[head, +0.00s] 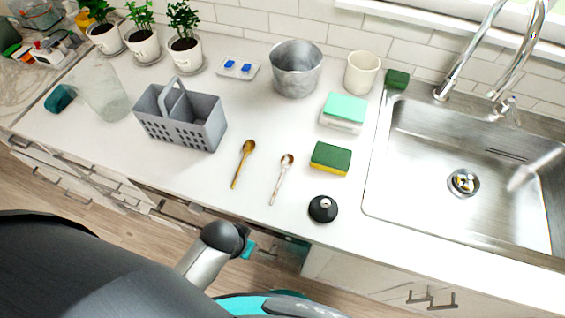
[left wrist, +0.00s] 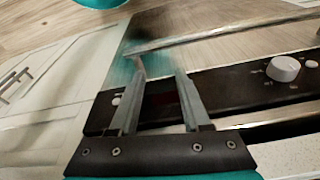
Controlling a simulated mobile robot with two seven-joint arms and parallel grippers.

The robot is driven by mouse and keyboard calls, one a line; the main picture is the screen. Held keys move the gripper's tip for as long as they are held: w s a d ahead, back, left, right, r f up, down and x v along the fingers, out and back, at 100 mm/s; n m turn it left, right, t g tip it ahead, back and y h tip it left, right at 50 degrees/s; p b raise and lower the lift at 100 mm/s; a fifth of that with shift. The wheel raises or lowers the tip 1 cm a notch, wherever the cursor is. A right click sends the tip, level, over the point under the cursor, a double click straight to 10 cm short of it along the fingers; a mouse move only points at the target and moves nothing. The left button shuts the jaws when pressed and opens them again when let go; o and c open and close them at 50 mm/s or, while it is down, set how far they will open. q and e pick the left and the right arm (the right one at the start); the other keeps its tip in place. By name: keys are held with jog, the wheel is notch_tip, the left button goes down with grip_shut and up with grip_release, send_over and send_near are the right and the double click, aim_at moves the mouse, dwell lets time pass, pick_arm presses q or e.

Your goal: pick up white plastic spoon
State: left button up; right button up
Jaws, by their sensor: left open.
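Two spoons lie on the white countertop. The paler spoon (head: 281,180) has a whitish handle and a brownish bowl; the other spoon (head: 242,165), to its left, is golden brown all over. No spoon that is plainly all white shows. My left gripper (left wrist: 160,68) is open, with nothing seen between its fingers, in front of a dark appliance panel in the left wrist view. No spoon shows there. In the head view my dark arm is below the counter's front edge, apart from the spoons; its fingers are not clear. My right gripper is not in view.
A grey caddy (head: 196,133) stands left of the spoons. A green-yellow sponge (head: 330,159) and a round black object (head: 323,209) lie to the right, before the sink (head: 470,150). The appliance panel has a white knob (left wrist: 283,68). Counter around the spoons is clear.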

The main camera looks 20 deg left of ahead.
pick_arm(q)
notch_tip(320, 180, up, 19)
jog(key=w+d+t+p, duration=0.1)
jog(key=w+d+p, duration=0.1)
jog(key=w+p, duration=0.15)
jog(key=w+d+r+g+h, duration=0.1)
jog(key=w+d+r+h, duration=0.2)
jog(key=w+d+r, duration=0.35)
jog(key=w+a+r+n+g+y, duration=0.2)
jog(key=w+a+g+y, duration=0.1)
jog(key=w, duration=0.2)
send_over(281, 176)
jog(key=f, duration=0.9)
jog(key=shift+s+d+f, duration=0.2)
jog(key=shift+d+f, duration=0.05)
jog(key=shift+f, duration=0.05)
jog(key=shift+w+a+f+b, duration=0.15)
jog(key=shift+f+b, duration=0.15)
jog(key=shift+f, duration=1.05)
jog(key=shift+w+a+f+b, duration=0.1)
jog(key=shift+f+b, duration=0.15)
jog(key=shift+f, duration=1.1)
grip_shut()
